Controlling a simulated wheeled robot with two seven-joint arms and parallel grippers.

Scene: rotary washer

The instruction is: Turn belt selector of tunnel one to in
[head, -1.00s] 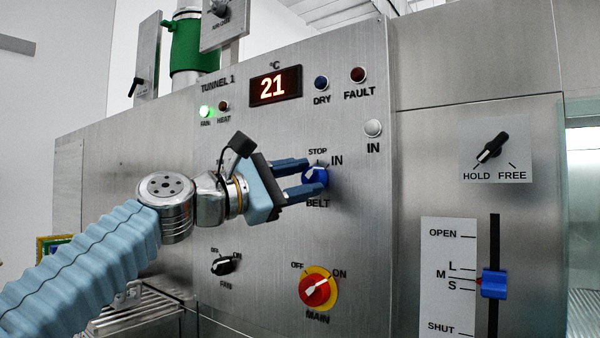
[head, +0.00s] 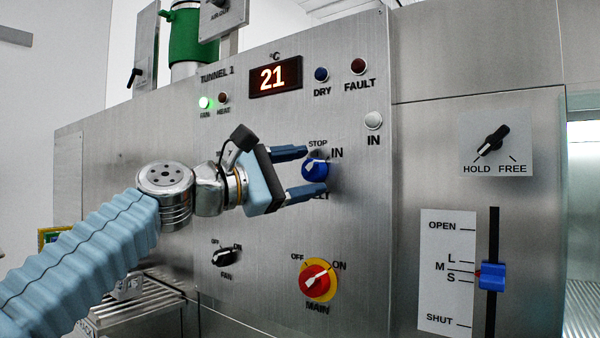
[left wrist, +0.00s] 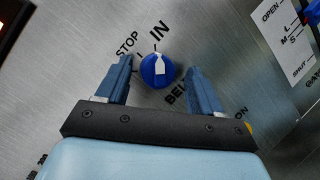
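The blue belt selector knob (head: 315,168) is on the steel tunnel one panel, between the STOP and IN labels above and BELT below. In the left wrist view the knob (left wrist: 157,71) shows a white pointer directed up towards the IN label. My left gripper (head: 306,171) is open, its two blue fingers spread on either side of the knob. In the left wrist view the gripper (left wrist: 155,80) shows gaps between both fingers and the knob. The lower finger partly hides the BELT label. My right gripper is not in view.
The red and yellow main switch (head: 317,281) and the black fan knob (head: 225,257) are below. The pale IN lamp (head: 373,120) is at upper right. The blue slider (head: 492,276) and hold/free knob (head: 491,142) are further right.

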